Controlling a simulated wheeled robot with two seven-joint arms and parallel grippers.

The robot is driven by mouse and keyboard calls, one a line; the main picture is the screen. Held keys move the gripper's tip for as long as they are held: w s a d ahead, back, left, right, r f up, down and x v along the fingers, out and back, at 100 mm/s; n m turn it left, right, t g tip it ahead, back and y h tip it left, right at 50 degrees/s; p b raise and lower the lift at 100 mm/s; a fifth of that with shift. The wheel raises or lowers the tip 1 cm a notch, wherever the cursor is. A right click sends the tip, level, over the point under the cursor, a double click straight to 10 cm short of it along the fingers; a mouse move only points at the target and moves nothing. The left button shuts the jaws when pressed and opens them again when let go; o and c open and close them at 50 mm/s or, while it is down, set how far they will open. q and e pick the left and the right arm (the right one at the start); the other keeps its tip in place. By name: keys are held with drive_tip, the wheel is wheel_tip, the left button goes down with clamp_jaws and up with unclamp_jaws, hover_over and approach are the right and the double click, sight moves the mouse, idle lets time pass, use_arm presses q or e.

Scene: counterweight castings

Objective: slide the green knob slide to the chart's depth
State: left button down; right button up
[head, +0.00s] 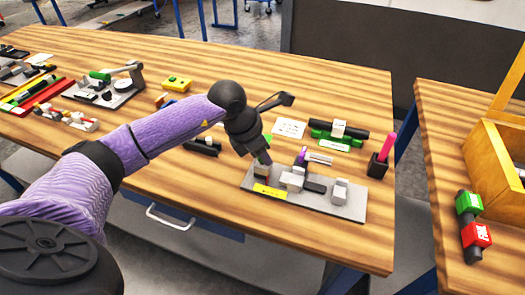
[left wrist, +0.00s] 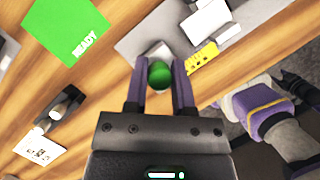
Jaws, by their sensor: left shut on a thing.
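The green knob (left wrist: 160,76) sits between my left gripper's fingers in the left wrist view, with a pale block just beyond it. My left gripper (left wrist: 159,84) is shut on the knob, a finger on each side. In the head view, my left gripper (head: 263,159) reaches down to the left end of a grey plate (head: 355,207) bearing several pale blocks and a yellow label (head: 269,191). The knob is hidden there. A white card (head: 289,128), possibly the chart, lies behind the plate; its print is too small to read. My right gripper is not in view.
A green READY card (left wrist: 65,28) lies beside the plate. Behind the plate are a green-and-black holder (head: 339,134) and a dark cup (head: 378,165) with a pink stick. A wooden crate (head: 492,150) stands on the right table. Bare wood lies in front of the plate.

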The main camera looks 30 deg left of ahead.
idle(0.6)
use_arm(q)
drive_tip(key=shift+w+d, duration=0.25)
drive_tip(key=shift+d, duration=0.75)
drive_tip(key=shift+c, duration=2.2)
unclamp_jaws()
drive_tip(key=p+v, duration=0.2)
drive_tip(key=v, duration=0.8)
